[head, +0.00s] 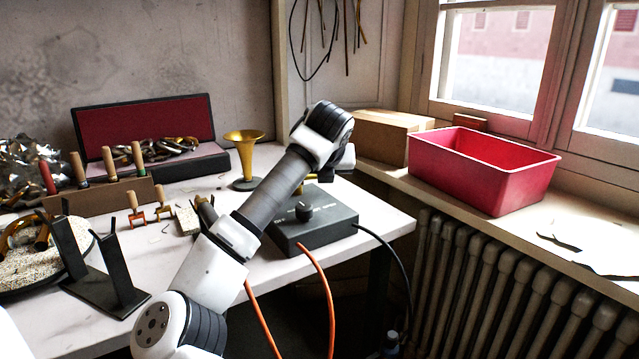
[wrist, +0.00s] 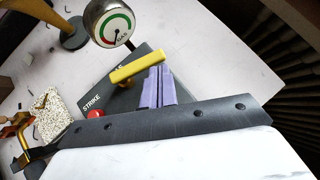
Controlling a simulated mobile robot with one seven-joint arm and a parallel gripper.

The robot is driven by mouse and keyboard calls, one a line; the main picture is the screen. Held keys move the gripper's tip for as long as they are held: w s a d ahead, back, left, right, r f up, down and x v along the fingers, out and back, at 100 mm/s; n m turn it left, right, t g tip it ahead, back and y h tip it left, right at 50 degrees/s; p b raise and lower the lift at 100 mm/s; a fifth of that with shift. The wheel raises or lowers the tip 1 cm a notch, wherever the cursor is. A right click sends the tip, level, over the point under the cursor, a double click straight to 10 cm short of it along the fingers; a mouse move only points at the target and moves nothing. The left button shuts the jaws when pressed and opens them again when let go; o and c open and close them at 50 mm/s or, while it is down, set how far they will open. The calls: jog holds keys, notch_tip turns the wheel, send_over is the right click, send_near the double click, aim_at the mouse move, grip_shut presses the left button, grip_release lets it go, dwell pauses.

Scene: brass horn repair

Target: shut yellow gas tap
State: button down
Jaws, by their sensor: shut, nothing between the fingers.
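The yellow gas tap (wrist: 138,67) shows in the wrist view as a slanted yellow bar above a dark box marked "STRIKE" (wrist: 98,90). My gripper (wrist: 158,74) has its lilac fingers together and empty, with the tips right beside the bar's right half. I cannot tell whether they touch it. A round gauge (wrist: 111,23) with a green and red dial stands just beyond the bar. A red button (wrist: 96,114) sits on the box. In the head view my arm hides the fingers and part of the box (head: 318,236), which bears a black knob (head: 304,211).
A brass horn bell (head: 244,160) stands left of my arm. A tool rack (head: 100,198), a black stand (head: 105,280) and an open red-lined case (head: 150,135) fill the table's left. Orange hoses and a black cable hang at the front. A red bin (head: 482,170) stands on the sill.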

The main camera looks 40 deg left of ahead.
jog(key=shift+w+a+b, duration=0.3)
jog(key=shift+w, duration=0.4)
jog(key=shift+w+a+r, duration=0.1)
jog(key=shift+w, duration=0.05)
dwell(0.3)
